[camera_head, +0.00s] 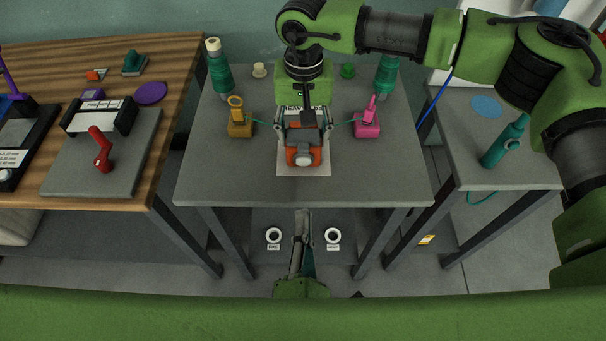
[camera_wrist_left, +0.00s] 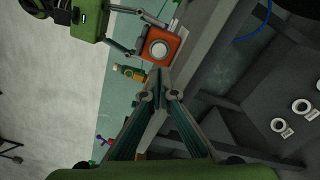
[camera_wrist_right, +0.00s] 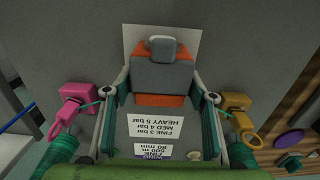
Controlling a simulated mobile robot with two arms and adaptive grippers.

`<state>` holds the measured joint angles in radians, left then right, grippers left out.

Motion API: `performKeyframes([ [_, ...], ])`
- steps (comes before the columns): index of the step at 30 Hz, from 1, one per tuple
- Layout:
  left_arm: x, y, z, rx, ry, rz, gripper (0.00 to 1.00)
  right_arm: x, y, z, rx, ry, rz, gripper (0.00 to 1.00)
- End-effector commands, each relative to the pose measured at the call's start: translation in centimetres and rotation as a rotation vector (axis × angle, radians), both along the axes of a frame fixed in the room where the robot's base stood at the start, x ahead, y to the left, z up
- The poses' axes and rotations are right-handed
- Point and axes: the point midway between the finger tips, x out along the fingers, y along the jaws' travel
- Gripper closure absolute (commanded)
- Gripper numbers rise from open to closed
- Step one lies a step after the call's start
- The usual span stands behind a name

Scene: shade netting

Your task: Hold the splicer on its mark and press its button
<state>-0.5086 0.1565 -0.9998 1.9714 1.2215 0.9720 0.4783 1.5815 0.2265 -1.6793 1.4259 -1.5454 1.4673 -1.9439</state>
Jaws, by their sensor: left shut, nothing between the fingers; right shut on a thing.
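The splicer (camera_head: 302,155) is an orange and grey block with a round white button (camera_head: 304,160) on its front. It is at the white mark sheet (camera_head: 316,169) on the middle table; I cannot tell whether it touches the sheet. My right gripper (camera_head: 303,128) reaches down from behind and is shut on the splicer, one finger on each side. The splicer's grey top (camera_wrist_right: 162,72) shows between the fingers in the right wrist view. My left gripper (camera_head: 303,213) is shut and empty, in front of the table's front edge. In the left wrist view the button (camera_wrist_left: 159,49) lies beyond its fingertips (camera_wrist_left: 160,93).
A yellow clamp (camera_head: 239,124) and a pink clamp (camera_head: 367,123) flank the splicer, with teal thread running from each towards it. Teal cones (camera_head: 219,73) stand behind. Two white rings (camera_head: 273,236) lie low under the table. The table front is clear.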

Motion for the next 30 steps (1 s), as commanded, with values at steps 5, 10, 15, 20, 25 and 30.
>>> performKeyframes([
  [5,-0.9,0.0,0.0,-0.305,0.0,0.001,1.0,-0.1,0.0,0.0,0.001,0.002,0.0,0.83],
  [10,-1.8,0.0,0.0,-0.6,0.001,0.0,1.0,-0.1,0.0,-0.1,0.001,0.002,0.0,0.83],
  [15,-2.6,0.1,0.0,-0.86,-0.001,0.002,1.0,-0.1,0.0,-0.1,0.001,0.002,0.001,0.83],
  [20,-3.0,0.1,0.1,-1.025,0.0,0.0,1.0,-0.1,0.0,-0.1,0.001,0.002,0.0,0.83],
  [25,-3.2,0.1,0.1,-1.1,0.0,0.001,1.0,-0.1,0.0,-0.1,0.001,0.002,0.001,0.83],
  [30,-3.2,0.1,0.1,-1.108,-0.001,0.001,1.0,-0.1,0.0,-0.1,0.001,0.002,0.001,0.83],
])
